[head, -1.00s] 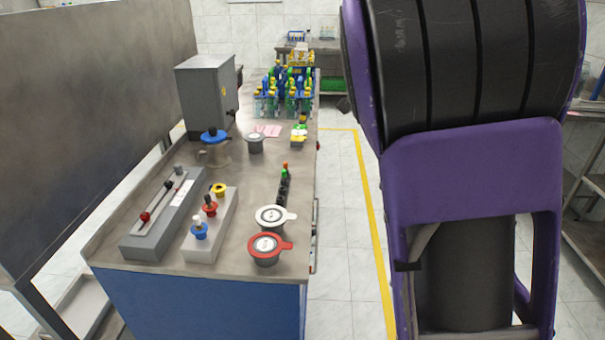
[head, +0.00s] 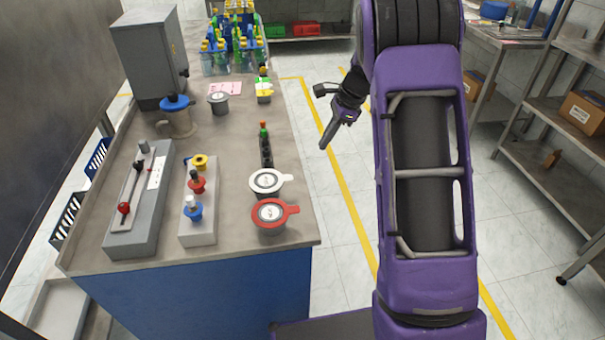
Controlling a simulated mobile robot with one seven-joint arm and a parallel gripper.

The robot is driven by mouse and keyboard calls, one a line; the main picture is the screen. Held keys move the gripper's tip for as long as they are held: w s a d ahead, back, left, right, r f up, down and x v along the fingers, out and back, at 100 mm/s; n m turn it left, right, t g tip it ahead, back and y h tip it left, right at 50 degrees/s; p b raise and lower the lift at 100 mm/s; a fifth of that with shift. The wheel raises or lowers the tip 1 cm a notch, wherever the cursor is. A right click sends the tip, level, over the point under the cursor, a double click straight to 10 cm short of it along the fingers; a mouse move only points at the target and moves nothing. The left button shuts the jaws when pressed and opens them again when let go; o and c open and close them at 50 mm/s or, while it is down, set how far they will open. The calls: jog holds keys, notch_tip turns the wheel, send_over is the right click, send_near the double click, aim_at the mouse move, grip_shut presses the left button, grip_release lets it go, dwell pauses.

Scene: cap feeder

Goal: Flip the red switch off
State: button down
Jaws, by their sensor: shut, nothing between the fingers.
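Several red controls stand on the workbench (head: 150,240). A round red-rimmed piece with a side tab (head: 271,213) lies at the near right corner. A red collar with a dark knob (head: 197,182) sits on a pale grey box (head: 198,231), between a yellow and a blue one. A lever with a red ball (head: 124,208) lies along a grey slotted box (head: 132,238). I cannot tell which is the red switch, or its on/off state. My gripper (head: 323,147) is shut and empty, pointing down beyond the bench's right edge, apart from all of these.
A white-rimmed round piece (head: 266,182) and a dark strip with orange and green tops (head: 265,148) stand along the bench's right side. A grey cabinet (head: 145,55) and several bottles (head: 228,60) stand farther back.

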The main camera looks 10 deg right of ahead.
dwell(0.3)
jog(key=b+x, duration=0.1)
jog(key=x, duration=1.3)
jog(key=shift+b, duration=0.3)
jog(key=shift+d+f+y+b, duration=0.3)
jog(key=shift+y+b, duration=0.15)
jog(key=shift+y, duration=0.15)
jog(key=shift+d+f+y+b, duration=0.15)
jog(key=shift+d+y+b, duration=0.1)
jog(key=shift+y+b, duration=0.3)
jog(key=shift+d+f+y+b, duration=0.2)
jog(key=shift+f+y+b, duration=0.15)
jog(key=shift+y, duration=0.6)
jog(key=shift+d+f+y+b, duration=0.15)
jog(key=shift+f+y+b, duration=0.2)
jog(key=shift+y, duration=0.55)
jog(key=shift+r, duration=0.15)
jog(key=shift+r+p, duration=0.6)
jog(key=shift+r, duration=0.1)
jog(key=p+v, duration=0.1)
jog(key=v, duration=1.6)
jog(key=shift+d, duration=0.2)
jog(key=shift+s+a+r+p, duration=0.1)
jog(key=shift+s+r+p, duration=0.05)
jog(key=shift+p, duration=0.15)
